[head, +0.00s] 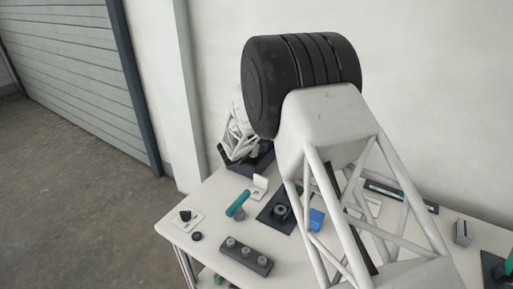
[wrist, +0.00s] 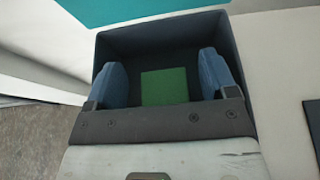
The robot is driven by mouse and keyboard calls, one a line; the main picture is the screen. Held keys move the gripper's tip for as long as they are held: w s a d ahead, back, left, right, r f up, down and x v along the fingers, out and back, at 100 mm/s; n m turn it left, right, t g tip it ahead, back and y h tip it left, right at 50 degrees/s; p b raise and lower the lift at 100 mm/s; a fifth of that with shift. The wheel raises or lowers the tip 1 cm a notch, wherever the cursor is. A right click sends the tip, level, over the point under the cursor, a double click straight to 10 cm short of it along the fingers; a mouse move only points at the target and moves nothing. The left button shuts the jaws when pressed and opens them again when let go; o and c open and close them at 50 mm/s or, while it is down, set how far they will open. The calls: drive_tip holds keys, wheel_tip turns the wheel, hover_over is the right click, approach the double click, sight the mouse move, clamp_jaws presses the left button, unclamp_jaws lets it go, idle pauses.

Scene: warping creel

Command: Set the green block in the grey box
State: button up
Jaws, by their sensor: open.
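The grey box (wrist: 165,33) is dark and open-topped, and fills the middle of the wrist view. The green block (wrist: 164,87) shows as a flat green square inside it, over the box floor. My gripper (wrist: 162,72) is open, with one blue finger on each side of the block and a visible gap on both sides. The fingers reach over or into the box; how deep I cannot tell. Whether the block rests on the box floor is not clear.
The white table (head: 205,265) carries a teal cylinder (head: 237,203), a dark bar with round knobs (head: 244,256), a blue block (head: 316,219) and a black knob on a white plate (head: 186,216). A wall stands behind the table. The front left of the tabletop has some free room.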

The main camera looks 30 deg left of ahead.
drive_tip(key=v, duration=1.1)
drive_tip(key=shift+s, duration=0.25)
drive_tip(key=shift+r, duration=0.1)
idle(0.5)
drive_tip(key=w+d+r+n+g+y, duration=0.1)
drive_tip(key=w+d+r+n+y, duration=0.1)
drive_tip(key=d+r+n, duration=0.9)
drive_tip(key=w+d+r+n+g+y, duration=0.2)
drive_tip(key=d+r+n+y, duration=0.15)
drive_tip(key=d+r, duration=0.85)
drive_tip(key=s+d+r+n+g, duration=0.1)
drive_tip(key=s+d+n, duration=0.4)
drive_tip(key=d, duration=0.6)
drive_tip(key=s+d+r+n+g, duration=0.1)
drive_tip(key=s+d+n, duration=0.3)
drive_tip(key=d, duration=0.7)
drive_tip(key=s+d+f+n+g+h, duration=0.1)
drive_tip(key=s+d+n, duration=0.5)
drive_tip(key=s+d, duration=0.6)
drive_tip(key=s+d+f+n+g+h, duration=0.2)
drive_tip(key=s+d+n+g+h, duration=0.2)
drive_tip(key=s+d, duration=0.9)
drive_tip(key=s+n+g, duration=0.1)
drive_tip(key=s+n, duration=0.1)
drive_tip(key=s, duration=0.2)
drive_tip(key=shift+s+d+h, duration=0.2)
drive_tip(key=shift+h, duration=0.15)
